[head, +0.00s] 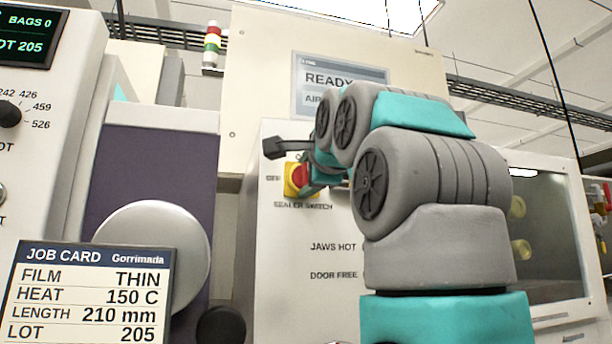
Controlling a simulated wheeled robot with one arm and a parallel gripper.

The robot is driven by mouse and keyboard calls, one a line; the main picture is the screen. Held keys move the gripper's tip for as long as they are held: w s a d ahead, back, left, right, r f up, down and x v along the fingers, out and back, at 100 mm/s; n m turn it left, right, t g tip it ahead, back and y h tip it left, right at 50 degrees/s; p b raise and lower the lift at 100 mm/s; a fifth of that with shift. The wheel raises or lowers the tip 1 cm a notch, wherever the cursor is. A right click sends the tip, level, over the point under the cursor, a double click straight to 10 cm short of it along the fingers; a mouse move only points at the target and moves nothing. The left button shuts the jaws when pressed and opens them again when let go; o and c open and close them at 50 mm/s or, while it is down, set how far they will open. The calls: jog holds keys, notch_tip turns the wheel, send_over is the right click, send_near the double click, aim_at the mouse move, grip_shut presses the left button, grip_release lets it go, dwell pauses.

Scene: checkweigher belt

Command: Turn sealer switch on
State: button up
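The sealer switch (297,178) is a red knob on a yellow plate on the pale machine panel, with the label "SEALER SWITCH" below it. "OFF" is printed to its left, and a label above it is mostly hidden. My gripper (289,150) is at the switch, overlapping its upper right side in the picture. One dark finger sticks out to the left above the knob. The other finger is hidden or merges with the wrist, so I cannot tell the opening or whether it touches the knob. The knob's pointing direction is unclear.
A display (340,85) above reads "READY", partly covered by my arm. Labels "JAWS HOT" and "DOOR FREE" are lower on the panel. A job card (88,295) and a pale round disc (160,250) are at left. A windowed cabinet (545,235) stands at right.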

jog(key=o, duration=0.5)
jog(key=shift+c, duration=0.2)
jog(key=b+v, duration=0.1)
jog(key=v, duration=0.6)
jog(key=shift+s+d, duration=0.2)
jog(key=shift+s, duration=0.2)
